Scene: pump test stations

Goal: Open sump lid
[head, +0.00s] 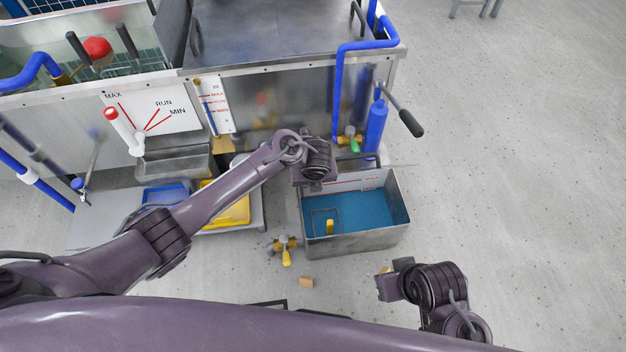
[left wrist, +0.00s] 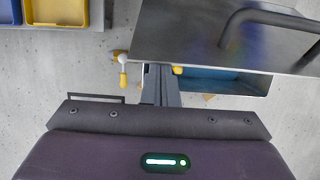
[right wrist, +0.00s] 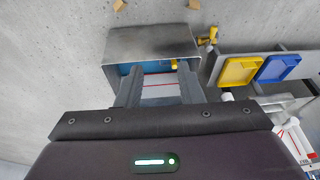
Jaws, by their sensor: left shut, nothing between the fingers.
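The sump (head: 352,242) is a grey metal box on the floor with blue water showing and a yellow piece inside. Its lid (left wrist: 180,32), a metal plate with a dark handle (left wrist: 265,15), is raised over the sump's back part in the left wrist view; water shows below its edge. In the head view the lid is hard to make out. My left gripper (head: 314,184) is shut and empty, its fingertips at the lid's lower edge; contact cannot be told. My right gripper (head: 383,286) is open and empty, in front of the sump (right wrist: 150,45).
A valve with a yellow handle (head: 286,256) stands left of the sump. Yellow (head: 230,212) and blue trays (head: 165,195) lie further left. Small wooden blocks (head: 307,282) lie on the floor. The bench with blue pipes (head: 338,90) stands behind. Floor to the right is clear.

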